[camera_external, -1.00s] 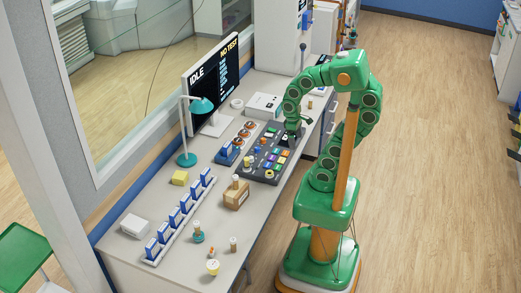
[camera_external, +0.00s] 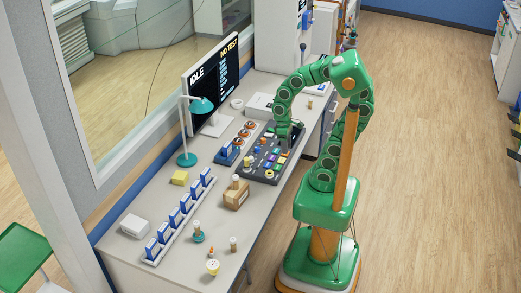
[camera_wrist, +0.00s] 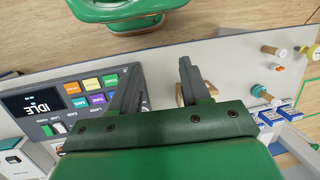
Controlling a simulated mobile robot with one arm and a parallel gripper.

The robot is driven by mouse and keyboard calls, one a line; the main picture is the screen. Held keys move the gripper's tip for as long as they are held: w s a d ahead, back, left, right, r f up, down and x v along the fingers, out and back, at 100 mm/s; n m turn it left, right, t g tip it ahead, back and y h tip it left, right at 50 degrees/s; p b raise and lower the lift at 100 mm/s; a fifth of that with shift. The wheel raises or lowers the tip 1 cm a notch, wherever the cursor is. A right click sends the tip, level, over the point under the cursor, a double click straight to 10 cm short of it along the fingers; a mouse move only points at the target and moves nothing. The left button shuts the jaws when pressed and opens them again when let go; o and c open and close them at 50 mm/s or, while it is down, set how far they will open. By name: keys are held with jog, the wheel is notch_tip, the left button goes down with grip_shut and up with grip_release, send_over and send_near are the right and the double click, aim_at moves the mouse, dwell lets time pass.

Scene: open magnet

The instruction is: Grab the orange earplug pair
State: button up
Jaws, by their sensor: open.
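The orange earplug pair (camera_external: 211,253) is a tiny orange item at the near end of the desk, between a small brown-topped vial and a yellow-topped cup. In the wrist view it seems to be the small orange and white item (camera_wrist: 277,68) at the right; the two plugs cannot be told apart. My gripper (camera_external: 288,142) is low over the button console, far from the earplugs. In the wrist view my gripper (camera_wrist: 157,78) has its fingers wide apart with nothing held between them.
The console (camera_external: 262,165) lies under my gripper. Between it and the earplugs stand a wooden box (camera_external: 236,197) with a vial on top and a row of blue-and-white holders (camera_external: 180,215). A teal vial (camera_external: 198,234) and the yellow cup (camera_external: 213,268) crowd the earplugs.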

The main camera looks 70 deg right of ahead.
jog(key=w+a+f+m+g+y, duration=0.1)
jog(key=w+a+g+y, duration=0.15)
jog(key=a, duration=0.95)
jog(key=w+a+g+y, duration=0.1)
jog(key=w+a+y, duration=0.3)
jog(key=a, duration=0.8)
jog(key=m+y, duration=0.6)
jog(key=m, duration=0.3)
send_over(211, 253)
jog(key=s+d, duration=0.2)
jog(key=d, duration=0.5)
notch_tip(211, 253, down, 12)
jog(key=w+a+f+m+t, duration=0.1)
jog(key=f+m, duration=0.1)
jog(key=f, duration=0.2)
jog(key=a+f+m+t, duration=0.1)
jog(key=f+m, duration=0.1)
jog(key=f, duration=0.3)
jog(key=w+a+f+m+t, duration=0.1)
jog(key=f, duration=0.3)
jog(key=shift+w+a+f+m+h, duration=0.35)
jog(key=shift+a+f+m, duration=0.05)
jog(key=shift+f, duration=0.55)
jog(key=shift+a+f, duration=0.1)
jog(key=shift+a, duration=0.1)
jog(key=shift+x, duration=2.3)
jog(key=shift+c, duration=0.2)
grip_shut()
